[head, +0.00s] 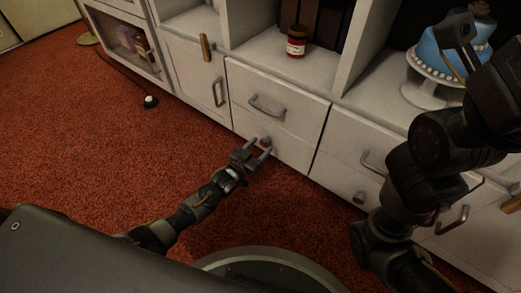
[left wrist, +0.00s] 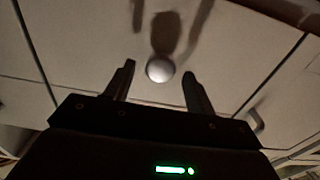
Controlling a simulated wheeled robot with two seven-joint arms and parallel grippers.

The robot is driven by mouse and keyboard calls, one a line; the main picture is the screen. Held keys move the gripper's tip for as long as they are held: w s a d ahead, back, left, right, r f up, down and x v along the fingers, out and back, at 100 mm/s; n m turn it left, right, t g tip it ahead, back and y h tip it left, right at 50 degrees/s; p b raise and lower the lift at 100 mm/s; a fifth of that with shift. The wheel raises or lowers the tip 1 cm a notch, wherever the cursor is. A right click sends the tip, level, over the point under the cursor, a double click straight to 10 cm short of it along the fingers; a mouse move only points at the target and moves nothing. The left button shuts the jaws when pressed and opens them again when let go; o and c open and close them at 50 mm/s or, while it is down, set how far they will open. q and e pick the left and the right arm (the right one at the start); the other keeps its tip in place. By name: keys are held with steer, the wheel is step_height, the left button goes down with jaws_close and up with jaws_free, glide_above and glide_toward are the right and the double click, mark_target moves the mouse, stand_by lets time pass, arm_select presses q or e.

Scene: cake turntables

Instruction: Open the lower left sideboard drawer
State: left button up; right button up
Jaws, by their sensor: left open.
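The lower left sideboard drawer (head: 290,148) is a white front below a drawer with a bar handle, and it looks shut. Its round metal knob (head: 265,141) also shows in the left wrist view (left wrist: 160,70). My left gripper (head: 258,148) is open right in front of this knob. In the left wrist view, one finger stands on each side of the knob, with gaps between; I cannot tell how deep the knob sits between them. My right gripper (head: 457,40) is high at the right, in front of a blue cake; its jaws are not clear.
The upper left drawer (head: 300,108) has a bar handle (head: 266,106). More drawers lie to the right. A red jar (head: 296,41) stands on the shelf, and a blue cake (head: 440,48) on a white stand (head: 425,95). A small dark object (head: 150,101) lies on the clear red carpet.

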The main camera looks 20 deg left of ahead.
arm_select(q)
steer(key=shift+w+d, duration=0.2)
steer(key=shift+w, duration=0.2)
jaws_close()
